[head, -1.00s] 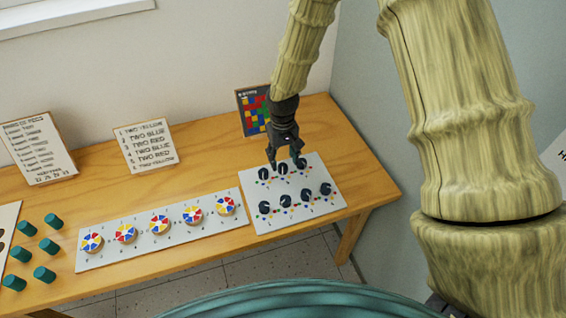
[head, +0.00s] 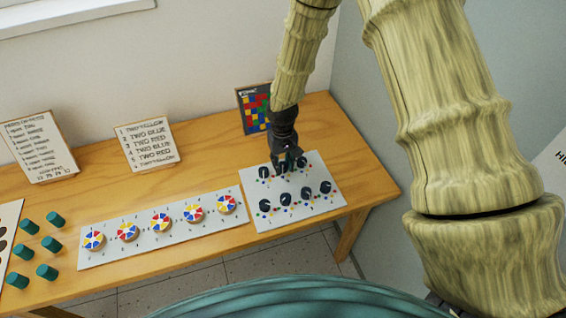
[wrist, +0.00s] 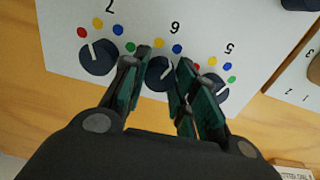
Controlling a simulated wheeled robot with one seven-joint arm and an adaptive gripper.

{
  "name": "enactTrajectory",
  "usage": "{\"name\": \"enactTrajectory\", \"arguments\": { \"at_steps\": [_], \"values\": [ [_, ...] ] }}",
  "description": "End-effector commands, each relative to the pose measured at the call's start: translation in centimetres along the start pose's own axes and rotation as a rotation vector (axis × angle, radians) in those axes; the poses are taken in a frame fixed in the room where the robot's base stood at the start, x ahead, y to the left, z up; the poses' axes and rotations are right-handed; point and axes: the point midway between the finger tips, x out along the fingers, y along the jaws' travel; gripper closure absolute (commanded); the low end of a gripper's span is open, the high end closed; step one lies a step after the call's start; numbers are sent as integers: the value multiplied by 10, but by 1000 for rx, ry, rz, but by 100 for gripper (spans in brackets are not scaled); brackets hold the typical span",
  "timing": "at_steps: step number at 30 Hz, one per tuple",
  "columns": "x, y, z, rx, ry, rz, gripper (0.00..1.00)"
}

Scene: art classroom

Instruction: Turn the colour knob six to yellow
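Knob six (wrist: 160,74) is a dark round knob with a white pointer line, under the printed 6 on the white panel (head: 253,217). Yellow (wrist: 158,43) and blue (wrist: 177,49) dots show above it; its other dots are hidden by the fingers. Its pointer seems to lean up and right, but I cannot tell exactly which dot it faces. My gripper (wrist: 163,62) has its fingers apart, one on each side of knob six; I see no clear squeeze on it. In the head view my gripper (head: 287,161) is down at the panel's back row and covers the middle knob.
Knob seven (wrist: 98,58) and knob five (wrist: 216,88) stand close on either side of the fingers. A front row of several knobs (head: 285,199) is on the same panel. A strip of colour wheels (head: 161,223) lies to the left. Framed cards lean at the wall.

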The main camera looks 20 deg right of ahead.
Motion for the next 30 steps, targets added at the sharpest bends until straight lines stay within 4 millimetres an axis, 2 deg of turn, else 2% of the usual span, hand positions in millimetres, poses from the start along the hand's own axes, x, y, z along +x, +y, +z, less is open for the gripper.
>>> {"name": "enactTrajectory", "arguments": {
  "at_steps": [13, 30],
  "values": [
    [0, 1, 0, -75, 0, 1, 96],
    [-1, 1, -1, -497, 4, 1, 96]
  ]
}}
